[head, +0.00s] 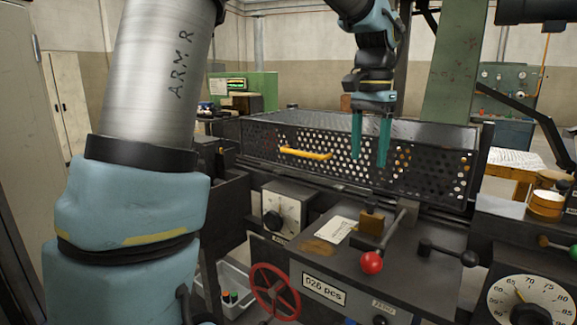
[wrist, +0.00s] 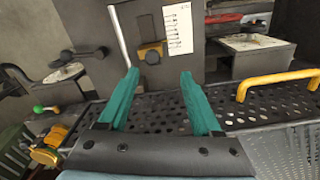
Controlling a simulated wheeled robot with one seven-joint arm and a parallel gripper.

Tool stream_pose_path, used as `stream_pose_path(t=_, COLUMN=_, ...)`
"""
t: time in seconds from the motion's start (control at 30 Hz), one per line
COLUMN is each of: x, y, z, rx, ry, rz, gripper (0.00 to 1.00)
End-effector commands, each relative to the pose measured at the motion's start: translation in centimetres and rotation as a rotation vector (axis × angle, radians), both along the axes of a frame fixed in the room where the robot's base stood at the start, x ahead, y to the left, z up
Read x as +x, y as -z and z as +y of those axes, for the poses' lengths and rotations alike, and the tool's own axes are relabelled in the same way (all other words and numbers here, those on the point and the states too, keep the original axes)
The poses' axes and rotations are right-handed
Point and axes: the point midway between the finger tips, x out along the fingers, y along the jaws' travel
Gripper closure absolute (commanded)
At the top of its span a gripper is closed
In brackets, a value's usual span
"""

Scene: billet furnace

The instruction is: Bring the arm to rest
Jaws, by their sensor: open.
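My gripper (head: 369,160) hangs at the end of my arm, pointing down, in front of the perforated dark guard (head: 225,133) in the head view. Its two teal fingers are apart with nothing between them. In the wrist view the open gripper (wrist: 160,76) reaches over the perforated guard (wrist: 165,112). Whether the fingers touch the guard cannot be told. The guard's yellow handle (head: 305,153) is to the left of the fingers in the head view. In the wrist view the handle (wrist: 277,81) is to their right, clear of them.
A lever with a red knob (head: 372,262) rises from the machine top below the gripper. A black-knobbed lever (head: 447,251), a red handwheel (head: 275,291) and a large dial (head: 530,300) are nearby. A green post (head: 455,65) stands behind the arm.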

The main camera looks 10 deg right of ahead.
Motion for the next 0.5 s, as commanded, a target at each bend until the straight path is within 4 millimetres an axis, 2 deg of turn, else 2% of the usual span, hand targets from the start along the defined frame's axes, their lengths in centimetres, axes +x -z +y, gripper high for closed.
stream_pose_path(t=0.17, x=1.9, y=6.0, z=8.6, rx=-0.006, ry=-0.237, rz=-0.021, gripper=0.34)
stream_pose_path(t=0.23, x=1.9, y=8.7, z=12.9, rx=-0.018, ry=-0.362, rz=-0.036, gripper=0.34)
stream_pose_path(t=0.3, x=1.3, y=11.2, z=17.2, rx=-0.03, ry=-0.487, rz=-0.05, gripper=0.34)
stream_pose_path(t=0.4, x=-0.5, y=14.2, z=22.5, rx=-0.047, ry=-0.652, rz=-0.071, gripper=0.34)
stream_pose_path(t=0.5, x=-2.5, y=16.4, z=26.3, rx=-0.062, ry=-0.782, rz=-0.09, gripper=0.34)
